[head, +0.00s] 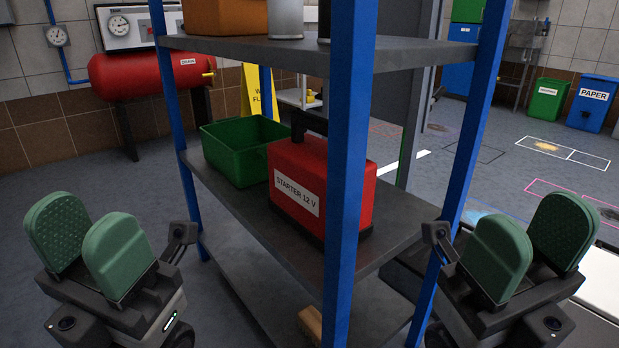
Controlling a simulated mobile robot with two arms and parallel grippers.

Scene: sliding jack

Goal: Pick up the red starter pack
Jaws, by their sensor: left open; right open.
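The red starter pack (301,179) stands upright on the middle shelf (238,207) of a blue-posted rack. It has a black handle on top and a white label reading "STARTER 12 V". A blue post (345,150) crosses in front of it and hides part of its body. My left gripper (88,243) is open and empty, to the left of the rack and apart from the pack. My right gripper (533,245) is open and empty, to the right of the rack and also apart from the pack.
A green bin (239,149) sits just left of the pack on the same shelf. The upper shelf (270,52) hangs above and carries an orange box (226,16). A brown object (310,322) lies on the lower shelf. A red tank (150,76) stands at the back left.

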